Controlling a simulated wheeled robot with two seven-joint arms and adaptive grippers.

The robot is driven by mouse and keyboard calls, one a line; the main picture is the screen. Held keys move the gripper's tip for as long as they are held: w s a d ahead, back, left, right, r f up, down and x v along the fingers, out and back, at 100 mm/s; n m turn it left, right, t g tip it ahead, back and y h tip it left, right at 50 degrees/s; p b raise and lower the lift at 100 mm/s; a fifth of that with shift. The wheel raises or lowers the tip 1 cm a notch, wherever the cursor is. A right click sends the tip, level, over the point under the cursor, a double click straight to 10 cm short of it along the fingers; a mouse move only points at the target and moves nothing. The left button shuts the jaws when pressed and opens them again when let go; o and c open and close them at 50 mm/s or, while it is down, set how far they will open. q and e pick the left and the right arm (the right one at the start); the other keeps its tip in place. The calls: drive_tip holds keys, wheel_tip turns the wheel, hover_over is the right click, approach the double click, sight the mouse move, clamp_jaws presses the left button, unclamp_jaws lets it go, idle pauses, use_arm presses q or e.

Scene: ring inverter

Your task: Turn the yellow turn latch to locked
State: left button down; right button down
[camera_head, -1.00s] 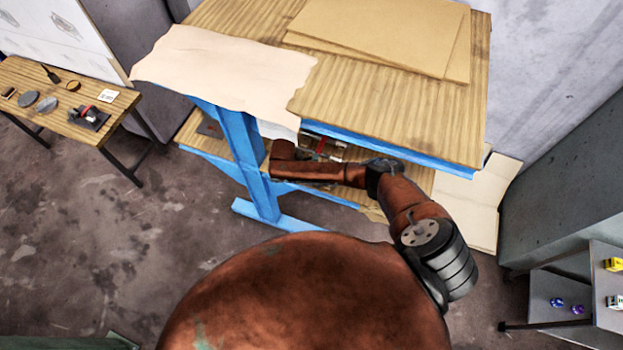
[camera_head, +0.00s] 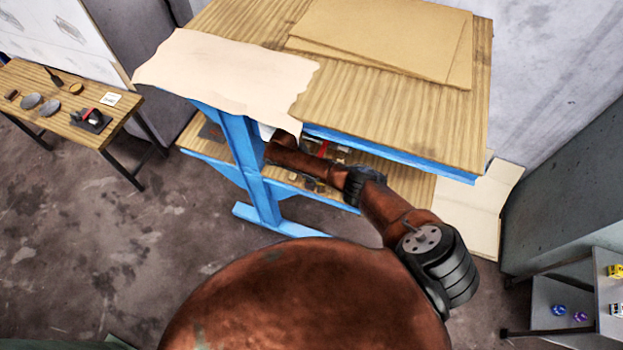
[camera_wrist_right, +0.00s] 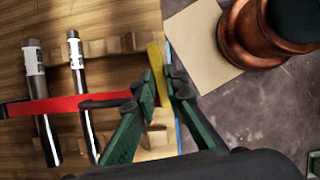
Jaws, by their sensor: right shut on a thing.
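The yellow turn latch (camera_wrist_right: 156,70) is a narrow yellow bar in the right wrist view, standing lengthwise in the picture beside the end of a red bar (camera_wrist_right: 60,104). My right gripper (camera_wrist_right: 160,84) has its green fingers on either side of the latch and is shut on it. In the head view my right arm reaches under the blue-framed workbench, and its gripper is hidden there. The latch cannot be made out in the head view. My left gripper is not in view.
Two dark cylinders with white labels (camera_wrist_right: 84,95) lie under the red bar on wooden supports. The workbench top (camera_head: 400,120) overhangs my arm, and a blue leg (camera_head: 245,155) stands close to it. A small side table (camera_head: 75,120) is at the left.

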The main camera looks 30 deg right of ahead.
idle(0.3)
drive_tip(key=c, duration=2)
unclamp_jaws()
drive_tip(key=shift+o, duration=0.2)
drive_tip(key=shift+r, duration=0.15)
